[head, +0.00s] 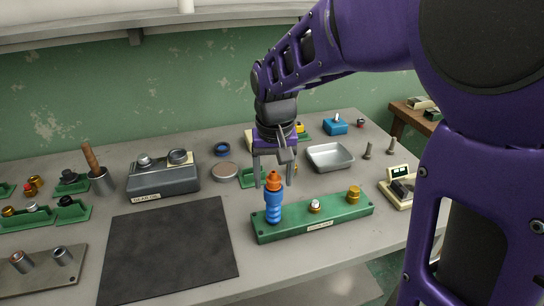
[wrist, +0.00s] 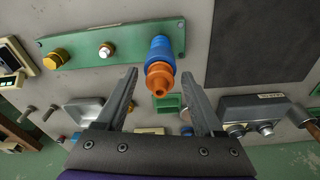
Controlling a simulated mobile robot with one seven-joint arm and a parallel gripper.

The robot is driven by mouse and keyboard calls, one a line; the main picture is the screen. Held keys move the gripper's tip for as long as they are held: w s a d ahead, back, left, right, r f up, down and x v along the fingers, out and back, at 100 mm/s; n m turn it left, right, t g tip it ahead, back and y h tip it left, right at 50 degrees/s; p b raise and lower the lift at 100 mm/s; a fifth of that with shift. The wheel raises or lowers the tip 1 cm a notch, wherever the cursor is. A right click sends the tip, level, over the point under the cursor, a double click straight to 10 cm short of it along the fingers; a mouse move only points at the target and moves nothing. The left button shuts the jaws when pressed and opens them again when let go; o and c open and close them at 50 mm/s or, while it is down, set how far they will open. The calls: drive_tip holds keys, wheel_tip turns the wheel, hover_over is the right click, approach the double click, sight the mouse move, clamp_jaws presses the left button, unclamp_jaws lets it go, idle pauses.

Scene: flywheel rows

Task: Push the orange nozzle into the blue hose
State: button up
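The blue hose (head: 273,212) stands upright at the left end of a green fixture bar (head: 338,219). The orange nozzle (head: 273,182) sits at the top of the hose; I cannot tell how deep it is in. In the wrist view the orange nozzle (wrist: 159,79) points toward the camera, with the blue hose (wrist: 160,47) behind it. My gripper (head: 275,184) is open above and around the nozzle's level. In the wrist view its two fingers (wrist: 163,82) stand apart on either side of the nozzle, with gaps, and hold nothing.
The bar also carries a silver-topped fitting (head: 315,206) and a brass fitting (head: 353,194). A dark mat (head: 170,248) lies to the left. A metal tray (head: 330,157), a grey gear oil box (head: 163,178) and a small display device (head: 399,186) stand around on the bench.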

sight(273, 172)
drive_tip(key=shift+r, duration=0.1)
drive_tip(key=r+p, duration=0.4)
drive_tip(key=r, duration=0.1)
drive_tip(key=s+r+p, duration=0.1)
drive_tip(key=r+p, duration=0.1)
drive_tip(key=r, duration=0.1)
drive_tip(key=shift+r, duration=0.15)
drive_tip(key=r, duration=0.6)
drive_tip(key=s+r, duration=0.1)
drive_tip(key=r, duration=0.2)
drive_tip(key=shift+s, duration=0.1)
drive_tip(key=shift+f, duration=0.2)
drive_tip(key=c, duration=0.3)
drive_tip(key=f+m, duration=0.1)
drive_tip(key=f, duration=0.1)
drive_tip(key=w+f+m+g, duration=0.1)
drive_tip(key=f+m, duration=0.1)
drive_tip(key=w+f+m, duration=0.1)
drive_tip(key=f, duration=0.1)
drive_tip(key=shift+w+f+m, duration=0.1)
drive_tip(key=shift+m, duration=0.3)
clamp_jaws()
drive_tip(key=shift+w+f, duration=0.1)
drive_tip(key=shift+f, duration=0.5)
drive_tip(key=shift+f+b, duration=0.55)
drive_tip(key=shift+f, duration=2.1)
